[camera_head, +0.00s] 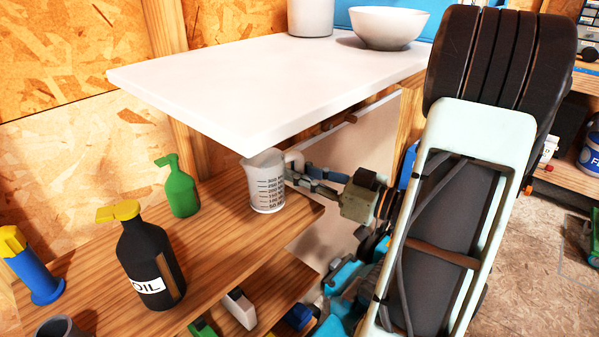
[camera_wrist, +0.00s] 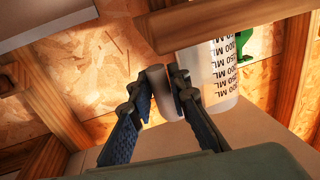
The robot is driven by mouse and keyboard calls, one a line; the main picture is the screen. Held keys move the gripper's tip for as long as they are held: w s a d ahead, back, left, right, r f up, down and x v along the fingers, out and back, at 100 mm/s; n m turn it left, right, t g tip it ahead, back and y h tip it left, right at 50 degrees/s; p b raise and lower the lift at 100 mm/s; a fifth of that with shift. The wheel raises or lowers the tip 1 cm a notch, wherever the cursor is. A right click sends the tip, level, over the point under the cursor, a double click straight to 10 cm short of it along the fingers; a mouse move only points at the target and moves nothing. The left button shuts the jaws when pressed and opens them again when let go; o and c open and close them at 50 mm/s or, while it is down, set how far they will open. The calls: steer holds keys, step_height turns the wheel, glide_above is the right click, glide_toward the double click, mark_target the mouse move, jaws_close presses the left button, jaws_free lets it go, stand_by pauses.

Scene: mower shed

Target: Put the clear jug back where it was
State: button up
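The clear jug (camera_head: 267,187) stands upright at the right end of the wooden shelf, close to its edge and below the white worktop's corner. It has dark measuring marks, and its handle points right, toward my gripper (camera_head: 300,172). My gripper reaches in from the right at handle height. In the wrist view, the two fingers of my gripper (camera_wrist: 160,85) are apart, with the pale handle (camera_wrist: 160,95) between their tips. The right finger overlaps the handle; a small gap seems to show on the left. The jug's marked body (camera_wrist: 215,70) is just beyond, at the right.
The white worktop (camera_head: 250,85) overhangs the shelf (camera_head: 222,222) and carries a white bowl (camera_head: 390,28) and a white container (camera_head: 311,15). A green bottle (camera_head: 180,188), a black oil bottle (camera_head: 148,260) and a blue-yellow item (camera_head: 35,268) stand left on the shelf. Bare shelf lies between.

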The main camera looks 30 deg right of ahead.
steer(key=shift+o, duration=1.4)
steer(key=shift+r, duration=0.2)
steer(key=shift+s+d, duration=0.2)
steer(key=shift+s, duration=0.05)
steer(key=p+v, duration=0.1)
steer(key=v, duration=1)
steer(key=shift+s, duration=0.2)
steer(key=shift+d, duration=0.1)
